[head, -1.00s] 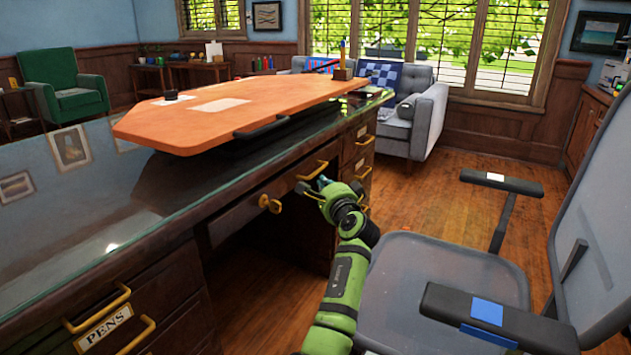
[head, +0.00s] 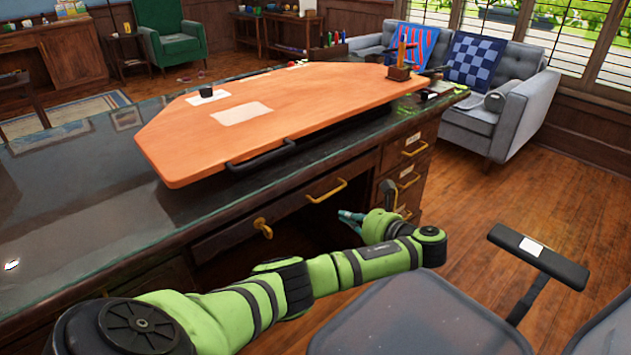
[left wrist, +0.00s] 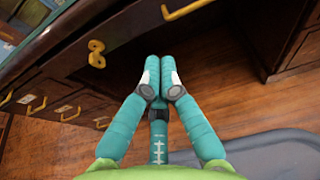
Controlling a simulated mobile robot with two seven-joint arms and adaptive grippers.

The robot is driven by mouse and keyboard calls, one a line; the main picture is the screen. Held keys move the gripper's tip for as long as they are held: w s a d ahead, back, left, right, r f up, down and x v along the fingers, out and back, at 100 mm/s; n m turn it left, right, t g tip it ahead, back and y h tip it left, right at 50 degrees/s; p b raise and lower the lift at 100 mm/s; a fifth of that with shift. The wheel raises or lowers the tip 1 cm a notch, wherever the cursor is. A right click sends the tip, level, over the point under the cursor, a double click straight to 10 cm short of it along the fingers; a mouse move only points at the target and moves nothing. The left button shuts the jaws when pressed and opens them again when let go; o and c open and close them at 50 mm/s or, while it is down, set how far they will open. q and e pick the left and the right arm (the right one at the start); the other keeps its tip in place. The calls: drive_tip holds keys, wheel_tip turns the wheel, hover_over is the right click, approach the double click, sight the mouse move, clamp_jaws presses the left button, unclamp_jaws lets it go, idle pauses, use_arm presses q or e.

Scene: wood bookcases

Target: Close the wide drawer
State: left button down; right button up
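The wide drawer (head: 292,212) is a dark wood front under the desk top. In the head view it looks about flush with the desk; a small gap cannot be ruled out. It carries a brass pull handle (head: 327,190) and a brass key-like piece (head: 263,228). Its front also shows at the top of the left wrist view, with the handle (left wrist: 186,9) and key piece (left wrist: 96,54). My left gripper (head: 345,217) is in front of and below the handle, apart from it and empty. In the left wrist view its fingertips (left wrist: 161,78) are together. My right gripper is out of view.
An orange board (head: 270,120) lies on the glass-topped desk (head: 80,180), overhanging the drawer. Side drawers (head: 408,180) with brass handles stand to the right. A grey chair (head: 400,315) with a black armrest (head: 538,255) is close to my left arm. Open floor lies beyond it.

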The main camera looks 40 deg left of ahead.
use_arm(q)
drive_tip(key=b, duration=0.5)
approach(301, 194)
wheel_tip(301, 194, down, 3)
drive_tip(key=a, duration=0.2)
drive_tip(key=x, duration=0.1)
drive_tip(key=b+x, duration=0.1)
drive_tip(key=x, duration=0.1)
drive_tip(key=shift+w+a+r, duration=0.15)
drive_tip(key=shift+r, duration=0.15)
drive_tip(key=shift+a+r, duration=0.1)
drive_tip(key=shift+a, duration=0.4)
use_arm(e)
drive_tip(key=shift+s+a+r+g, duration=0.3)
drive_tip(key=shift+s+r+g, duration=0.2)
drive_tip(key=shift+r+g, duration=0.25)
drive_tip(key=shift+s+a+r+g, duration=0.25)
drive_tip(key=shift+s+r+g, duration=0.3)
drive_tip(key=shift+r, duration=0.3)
use_arm(q)
drive_tip(key=shift+w+a+r, duration=0.1)
drive_tip(key=shift+a, duration=0.1)
drive_tip(key=shift+a+p, duration=0.65)
drive_tip(key=shift+a, duration=0.7)
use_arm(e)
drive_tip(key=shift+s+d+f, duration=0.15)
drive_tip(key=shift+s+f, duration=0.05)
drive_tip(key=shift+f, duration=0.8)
